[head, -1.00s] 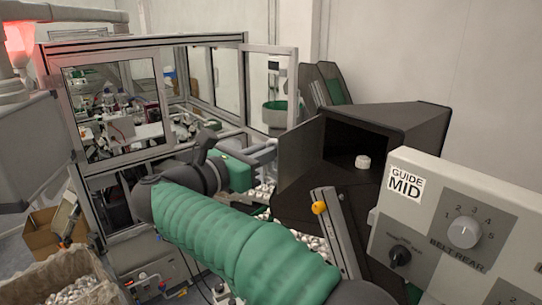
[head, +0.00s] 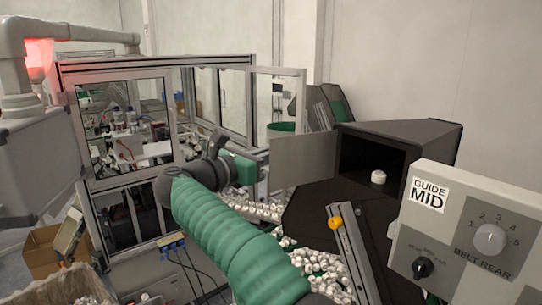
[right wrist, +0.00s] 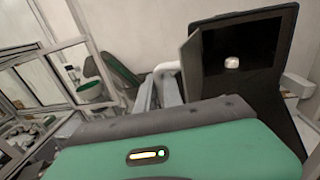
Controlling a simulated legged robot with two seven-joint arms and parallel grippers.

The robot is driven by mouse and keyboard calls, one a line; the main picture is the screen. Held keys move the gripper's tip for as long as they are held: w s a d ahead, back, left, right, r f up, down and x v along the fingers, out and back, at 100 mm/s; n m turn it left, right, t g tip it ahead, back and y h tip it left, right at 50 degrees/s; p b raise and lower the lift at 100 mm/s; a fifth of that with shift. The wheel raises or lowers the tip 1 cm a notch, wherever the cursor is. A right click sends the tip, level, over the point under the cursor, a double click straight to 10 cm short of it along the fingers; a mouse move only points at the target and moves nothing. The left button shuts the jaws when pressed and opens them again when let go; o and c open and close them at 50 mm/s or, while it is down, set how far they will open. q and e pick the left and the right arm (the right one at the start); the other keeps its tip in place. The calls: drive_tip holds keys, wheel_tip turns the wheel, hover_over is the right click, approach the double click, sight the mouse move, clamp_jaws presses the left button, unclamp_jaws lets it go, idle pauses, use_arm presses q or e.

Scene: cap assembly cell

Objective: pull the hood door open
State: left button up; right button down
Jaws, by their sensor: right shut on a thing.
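The dark hood (head: 425,135) stands right of centre with its front opening facing me. Its flat door (head: 305,160) stands swung out to the left of the opening. A white cap (head: 378,177) sits inside the hood. In the right wrist view the hood (right wrist: 285,45), the edge-on door (right wrist: 191,68) and the cap (right wrist: 232,62) show at the upper right. My right gripper (head: 265,165) is shut at the door's left, outer edge. In the right wrist view its fingers (right wrist: 158,88) meet a pale bar beside the door; the exact contact is small. My left gripper is not in view.
A control panel (head: 470,225) with knobs stands at the front right. A rail with a yellow-orange knob (head: 335,223) rises before the hood. Many white caps (head: 315,265) lie below the door. A framed glass enclosure (head: 125,125) fills the left.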

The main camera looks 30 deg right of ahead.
drive_tip(key=shift+s+d+r, duration=0.1)
drive_tip(key=shift+r, duration=0.15)
drive_tip(key=c, duration=1.7)
unclamp_jaws()
drive_tip(key=shift+o, duration=1)
drive_tip(key=shift+s, duration=0.25)
drive_tip(key=shift+w+f, duration=0.15)
drive_tip(key=b+v, duration=0.3)
drive_tip(key=v, duration=1.4)
drive_tip(key=shift+d, duration=0.2)
drive_tip(key=shift+f, duration=0.1)
